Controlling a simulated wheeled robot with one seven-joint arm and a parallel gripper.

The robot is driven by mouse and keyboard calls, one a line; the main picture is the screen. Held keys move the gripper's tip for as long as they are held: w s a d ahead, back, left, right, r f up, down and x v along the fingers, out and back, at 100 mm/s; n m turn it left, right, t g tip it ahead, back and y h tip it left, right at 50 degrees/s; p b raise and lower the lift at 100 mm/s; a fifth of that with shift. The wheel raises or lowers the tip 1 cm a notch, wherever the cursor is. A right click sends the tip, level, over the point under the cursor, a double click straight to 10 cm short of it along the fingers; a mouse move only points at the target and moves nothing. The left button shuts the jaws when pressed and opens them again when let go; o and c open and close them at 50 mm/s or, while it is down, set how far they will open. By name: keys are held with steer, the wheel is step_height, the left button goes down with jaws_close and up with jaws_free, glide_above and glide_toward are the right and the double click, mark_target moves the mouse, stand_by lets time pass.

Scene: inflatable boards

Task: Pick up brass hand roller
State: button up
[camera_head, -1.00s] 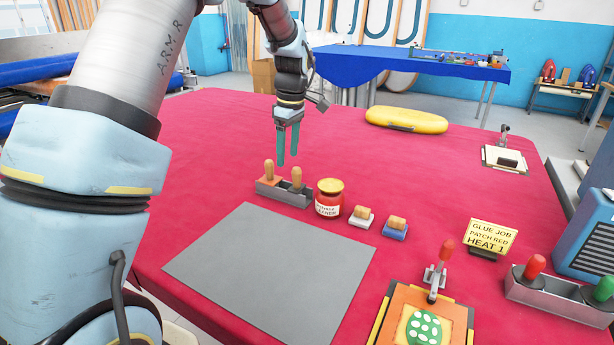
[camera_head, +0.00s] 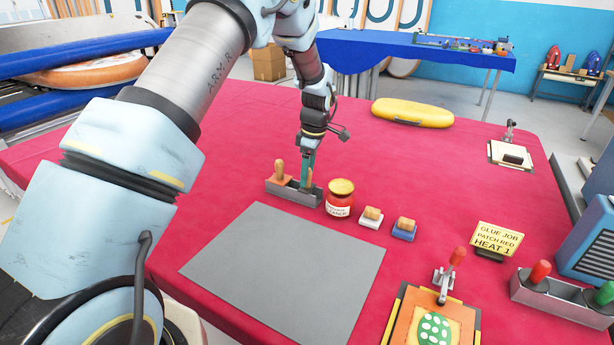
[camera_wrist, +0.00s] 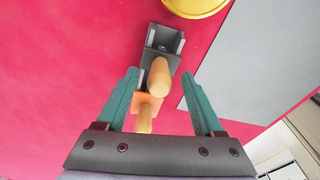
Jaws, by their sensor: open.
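A grey rack (camera_head: 296,196) holds two upright wooden handles. The left handle (camera_head: 279,170) stands by an orange block at the rack's left end. The right handle (camera_head: 309,177) is partly covered by my gripper (camera_head: 308,172). In the wrist view the right handle (camera_wrist: 160,76) shows between the two open teal fingers of my gripper (camera_wrist: 159,77), with gaps on both sides. The left handle (camera_wrist: 145,118) with its orange block (camera_wrist: 150,103) lies nearer the palm. No brass roller head shows, so I cannot tell which handle is the brass hand roller's.
Two small wood-topped blocks (camera_head: 372,217) (camera_head: 404,228) follow. A grey mat (camera_head: 285,275) lies in front.

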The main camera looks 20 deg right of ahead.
steer(key=shift+f, duration=0.9)
jaws_close()
